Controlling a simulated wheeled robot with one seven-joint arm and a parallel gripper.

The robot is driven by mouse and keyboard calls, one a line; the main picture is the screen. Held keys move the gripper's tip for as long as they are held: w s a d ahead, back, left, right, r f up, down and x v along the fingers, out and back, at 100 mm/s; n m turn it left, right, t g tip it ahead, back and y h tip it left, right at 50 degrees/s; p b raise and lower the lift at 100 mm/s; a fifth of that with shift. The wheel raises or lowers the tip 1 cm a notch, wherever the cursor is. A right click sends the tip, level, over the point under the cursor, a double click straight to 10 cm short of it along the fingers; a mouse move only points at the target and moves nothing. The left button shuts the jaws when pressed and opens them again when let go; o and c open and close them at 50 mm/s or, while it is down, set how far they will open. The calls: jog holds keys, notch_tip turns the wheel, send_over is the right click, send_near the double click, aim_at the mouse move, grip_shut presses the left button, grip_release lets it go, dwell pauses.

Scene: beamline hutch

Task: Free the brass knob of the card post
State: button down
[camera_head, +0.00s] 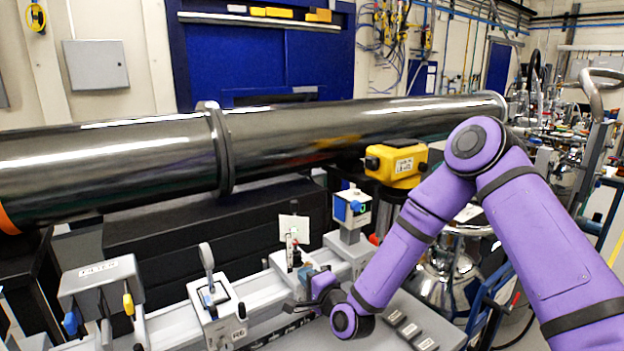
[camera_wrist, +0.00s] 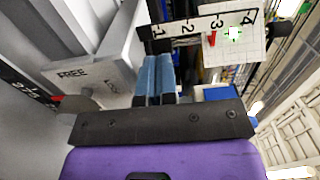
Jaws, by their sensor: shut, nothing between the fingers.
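The card post (camera_head: 293,252) stands on the rail carriage in the head view, with a pale card at its top. In the wrist view the card (camera_wrist: 240,47) carries a green cross, behind a black-numbered white scale (camera_wrist: 190,28) with a red pointer. A grey block marked FREE (camera_wrist: 85,75) is at the left. A dull rounded part (camera_wrist: 82,102) shows below it; I cannot tell whether it is the brass knob. My gripper (camera_wrist: 158,62) is shut and empty, its blue fingers together beside the block. In the head view my gripper (camera_head: 304,280) is low beside the post, partly hidden.
A long steel tube (camera_head: 330,132) runs behind the rail. A yellow instrument (camera_head: 396,165) and a white-and-blue unit (camera_head: 352,207) stand right of the post. Other carriages, one with a round-topped lever (camera_head: 206,258), are to the left. A grey plate (camera_head: 350,338) lies in front.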

jog(key=shift+w+a+r, duration=0.1)
jog(key=shift+w+r, duration=0.25)
jog(key=shift+w, duration=0.1)
jog(key=shift+f, duration=0.25)
dwell(0.6)
jog(key=shift+s, duration=0.1)
jog(key=shift+s+a, duration=0.1)
jog(key=shift+a, duration=0.05)
jog(key=shift+s+d+f, duration=0.2)
jog(key=shift+s, duration=0.2)
jog(key=shift+s+d+f, duration=0.15)
jog(key=shift+s, duration=0.25)
jog(key=v, duration=0.4)
jog(key=shift+d, duration=0.1)
jog(key=shift+r, duration=0.1)
